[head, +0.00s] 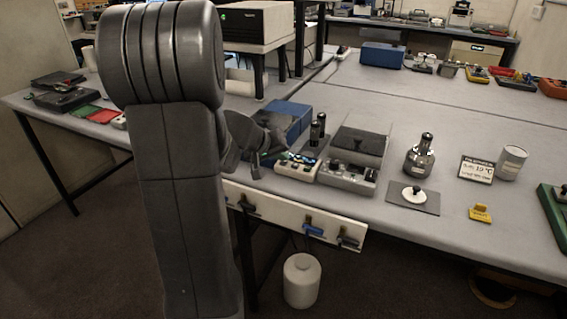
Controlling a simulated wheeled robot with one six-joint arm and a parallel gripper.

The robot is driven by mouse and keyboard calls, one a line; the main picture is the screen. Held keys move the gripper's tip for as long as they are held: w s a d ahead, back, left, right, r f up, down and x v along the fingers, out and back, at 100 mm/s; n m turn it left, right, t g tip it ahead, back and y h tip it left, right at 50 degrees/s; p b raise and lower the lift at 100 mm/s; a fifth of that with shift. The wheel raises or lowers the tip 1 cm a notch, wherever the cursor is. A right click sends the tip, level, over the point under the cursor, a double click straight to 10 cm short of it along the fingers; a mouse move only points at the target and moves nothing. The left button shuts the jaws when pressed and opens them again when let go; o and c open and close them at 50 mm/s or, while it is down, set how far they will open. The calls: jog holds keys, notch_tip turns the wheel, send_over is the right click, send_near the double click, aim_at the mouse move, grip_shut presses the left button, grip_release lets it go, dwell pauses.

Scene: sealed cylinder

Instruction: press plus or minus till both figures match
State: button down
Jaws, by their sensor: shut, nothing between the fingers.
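My gripper (280,150) is a dark grey shape at the end of my arm, shut, just behind and above the left end of a small white box with coloured buttons (298,166). I cannot tell whether its tips touch the box. Which buttons are plus and minus is too small to tell. A small card (477,169) to the right carries a few lines of text, one of which seems to read 19 °C. No second figure is legible in this view.
A blue box (290,115) stands behind my gripper. A grey instrument (352,172) with knobs sits right of the button box. A metal flask (420,155), a white cylinder (511,163) and a yellow block (480,213) stand further right. Bare bench lies behind the flask.

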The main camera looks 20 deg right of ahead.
dwell(0.6)
jog(key=shift+r, duration=0.7)
notch_tip(320, 180, up, 5)
jog(key=p, duration=0.3)
jog(key=shift+f, duration=0.1)
dwell(0.6)
jog(key=shift+f+b, duration=0.45)
jog(key=shift+f, duration=0.4)
jog(key=shift+r+p, duration=0.35)
jog(key=shift+p, duration=1.25)
